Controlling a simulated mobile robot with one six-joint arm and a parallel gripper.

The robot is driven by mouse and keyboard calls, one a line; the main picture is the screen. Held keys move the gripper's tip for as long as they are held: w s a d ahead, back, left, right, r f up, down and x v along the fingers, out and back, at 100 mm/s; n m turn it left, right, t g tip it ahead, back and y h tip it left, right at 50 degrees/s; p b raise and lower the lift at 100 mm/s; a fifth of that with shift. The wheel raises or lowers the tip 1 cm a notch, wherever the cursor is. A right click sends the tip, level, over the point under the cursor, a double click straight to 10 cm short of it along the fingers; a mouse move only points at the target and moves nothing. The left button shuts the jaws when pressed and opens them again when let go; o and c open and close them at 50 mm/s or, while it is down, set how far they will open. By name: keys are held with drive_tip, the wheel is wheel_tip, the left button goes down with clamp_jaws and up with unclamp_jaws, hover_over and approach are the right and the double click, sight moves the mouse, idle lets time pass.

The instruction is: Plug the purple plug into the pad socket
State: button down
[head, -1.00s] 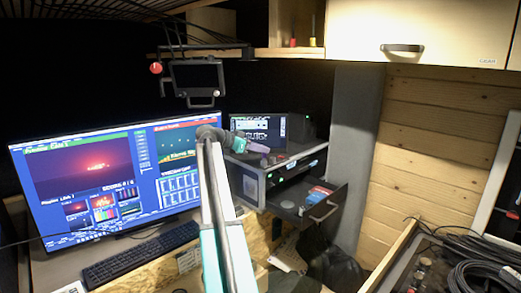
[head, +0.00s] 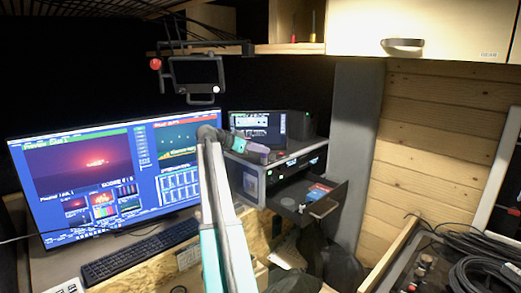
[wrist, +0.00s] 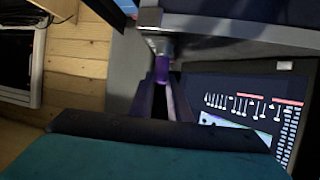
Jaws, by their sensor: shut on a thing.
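My gripper (wrist: 163,95) is shut on the purple plug (wrist: 162,69), which sits between the two dark fingertips in the wrist view. The plug's front end points to a pale metal part (wrist: 160,45) at the edge of a grey-blue body (wrist: 235,30). I cannot tell whether the plug touches that part or has entered it. In the head view my gripper (head: 250,147) is in front of a small upright screen (head: 262,128) on the grey equipment box (head: 248,180). The plug is very small there. The pad socket cannot be made out clearly.
A large monitor (head: 95,170) and keyboard (head: 135,252) are left of my arm. A small device (head: 194,74) hangs above. Black cables (head: 490,270) lie at the lower right.

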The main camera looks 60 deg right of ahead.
drive_tip(key=c, duration=1.6)
unclamp_jaws()
drive_tip(key=shift+o, duration=0.2)
drive_tip(key=shift+a, duration=0.1)
drive_tip(key=b+v, duration=0.3)
drive_tip(key=v, duration=1)
drive_tip(key=shift+w+a, duration=0.2)
drive_tip(key=shift+a, duration=0.05)
